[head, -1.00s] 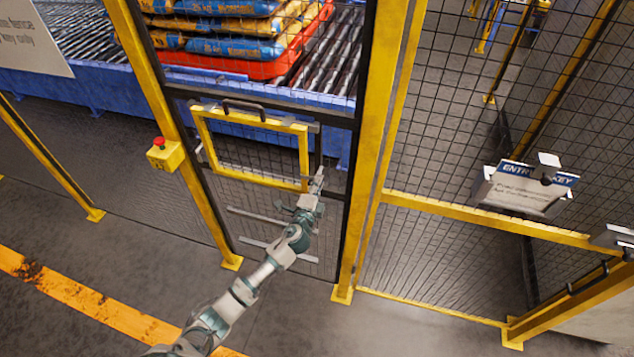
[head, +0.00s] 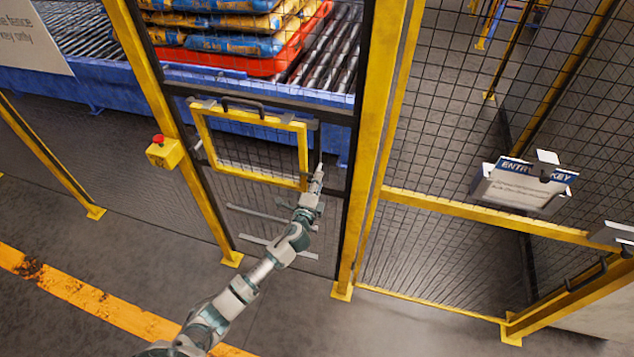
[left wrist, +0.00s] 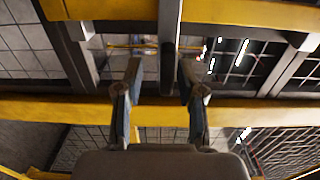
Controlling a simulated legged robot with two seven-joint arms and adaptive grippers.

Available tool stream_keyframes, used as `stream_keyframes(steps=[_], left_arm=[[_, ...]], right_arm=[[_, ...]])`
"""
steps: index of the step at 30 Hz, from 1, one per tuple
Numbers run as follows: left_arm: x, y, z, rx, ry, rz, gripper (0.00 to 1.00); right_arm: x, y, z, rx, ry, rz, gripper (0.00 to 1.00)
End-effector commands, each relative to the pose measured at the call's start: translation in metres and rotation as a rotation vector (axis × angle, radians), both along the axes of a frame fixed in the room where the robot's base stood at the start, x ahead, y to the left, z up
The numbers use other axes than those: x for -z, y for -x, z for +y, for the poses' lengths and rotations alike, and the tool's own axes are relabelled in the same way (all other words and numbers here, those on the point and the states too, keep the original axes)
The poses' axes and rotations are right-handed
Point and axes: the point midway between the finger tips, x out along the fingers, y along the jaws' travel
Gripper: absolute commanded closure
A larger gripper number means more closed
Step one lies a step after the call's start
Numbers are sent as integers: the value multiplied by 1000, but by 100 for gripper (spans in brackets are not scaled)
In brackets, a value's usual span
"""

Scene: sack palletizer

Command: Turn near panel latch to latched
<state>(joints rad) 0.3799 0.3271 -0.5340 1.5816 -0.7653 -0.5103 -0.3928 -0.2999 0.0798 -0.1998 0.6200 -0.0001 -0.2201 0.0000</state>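The near panel (head: 303,150) is a yellow-framed mesh panel set in the fence, with a dark handle on its top edge. My left gripper (head: 318,172) is at the panel's lower right corner. A thin upright bar, apparently the latch handle (head: 321,158), shows just past its fingertips. In the left wrist view my left gripper (left wrist: 160,75) has its fingers apart. A dark bar (left wrist: 168,55) reaches down between them, closer to the right finger; I cannot tell whether it touches. The latch's pivot is hard to make out. My right gripper is out of view.
A yellow box with a red button (head: 163,152) is on the post left of the panel. Yellow fence posts (head: 372,150) stand close on the right. Behind the fence, sacks lie on a red pallet (head: 290,62) on a roller conveyor. An entry-key sign (head: 525,185) hangs at right.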

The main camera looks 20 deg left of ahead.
Motion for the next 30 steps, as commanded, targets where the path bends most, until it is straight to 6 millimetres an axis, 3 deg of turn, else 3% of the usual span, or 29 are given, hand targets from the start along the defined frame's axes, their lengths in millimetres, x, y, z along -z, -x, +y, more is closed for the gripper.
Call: stream_keyframes(steps=[8,21,30], left_arm=[[-1,13,1,0,0,-3,61],[2,102,4,0,0,2,61],[1,118,5,0,0,2,61]], right_arm=[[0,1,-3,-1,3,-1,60],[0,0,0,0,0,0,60],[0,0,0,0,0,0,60]])
